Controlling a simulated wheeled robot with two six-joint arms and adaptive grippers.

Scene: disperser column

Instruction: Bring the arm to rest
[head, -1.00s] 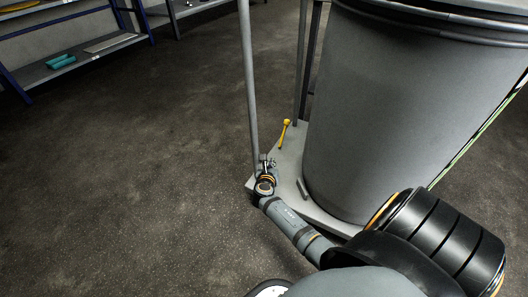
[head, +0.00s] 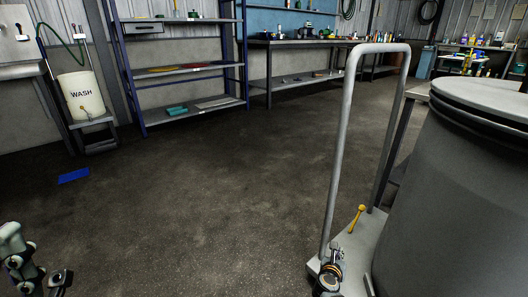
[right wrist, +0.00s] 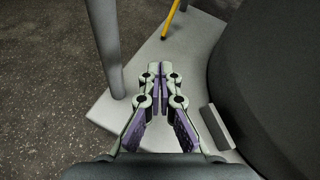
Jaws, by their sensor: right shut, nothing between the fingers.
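My right gripper (head: 337,254) is at the bottom of the head view, low over the corner of a grey platform (head: 362,240), by the foot of its upright rail. In the right wrist view its fingers (right wrist: 160,72) are together with nothing between them, over the platform plate (right wrist: 170,55). A light green part of my left arm with dark joints (head: 28,262) shows at the bottom left corner of the head view. It is cut off, and its finger state is unclear.
A large grey drum (head: 450,200) stands on the platform, right of my right gripper. The rail (head: 343,130) rises close by. A yellow-handled part (head: 357,217) is just beyond. Shelving (head: 180,70) and a bench (head: 300,60) stand behind. The floor at centre left is clear.

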